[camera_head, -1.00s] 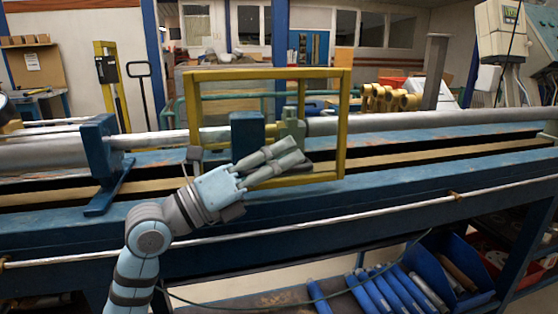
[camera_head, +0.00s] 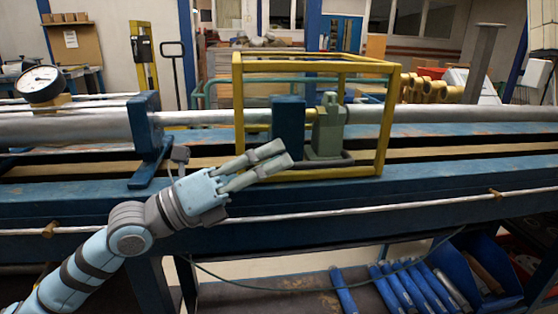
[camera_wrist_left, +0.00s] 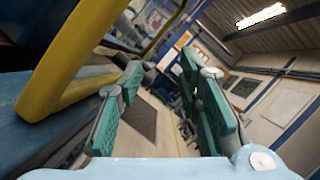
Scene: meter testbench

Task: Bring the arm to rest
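My left arm (camera_head: 129,232) comes in from the lower left in the head view. Its gripper (camera_head: 284,155) points right, in front of the testbench's yellow frame (camera_head: 385,125) and below the blue post (camera_head: 288,118). In the left wrist view the two green-padded fingers (camera_wrist_left: 160,68) stand apart with nothing between them, so the gripper is open and empty. Whether it touches the bench or frame cannot be told. My right arm and gripper are not in view.
The blue bench (camera_head: 440,190) spans the picture, carrying a long grey pipe (camera_head: 70,129). A green clamp (camera_head: 328,125) stands inside the frame. A dial gauge (camera_head: 41,85) stands at left. Blue bins (camera_head: 495,262) and several blue bars lie below. The wrist view shows the yellow frame (camera_wrist_left: 65,75) close at left.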

